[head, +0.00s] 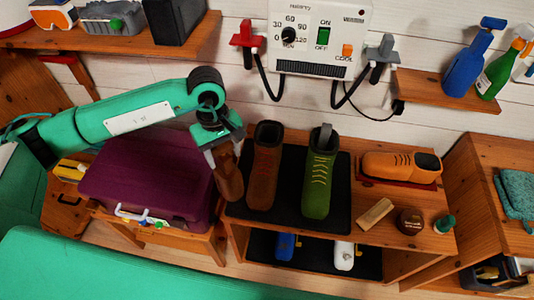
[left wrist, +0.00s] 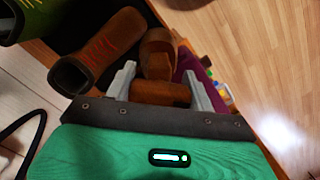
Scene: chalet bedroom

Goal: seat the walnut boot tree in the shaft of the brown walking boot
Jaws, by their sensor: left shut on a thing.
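The brown walking boot (head: 264,168) stands upright on a black mat, its dark shaft opening facing up. It also shows in the left wrist view (left wrist: 103,47), where the opening looks empty. My left gripper (head: 220,146) is shut on the walnut boot tree (head: 229,178), which hangs toe down just left of the boot. In the left wrist view the tree (left wrist: 160,93) lies between my two fingers, its rounded toe part beyond them. The tree is outside the boot; whether they touch I cannot tell. My right gripper is in neither view.
A green boot (head: 318,180) stands right of the brown one on the black mat (head: 286,215). An orange shoe (head: 388,165), wooden block (head: 375,214) and small jars lie further right. A purple case (head: 150,180) stands left. A dryer box (head: 318,40) with hoses hangs behind.

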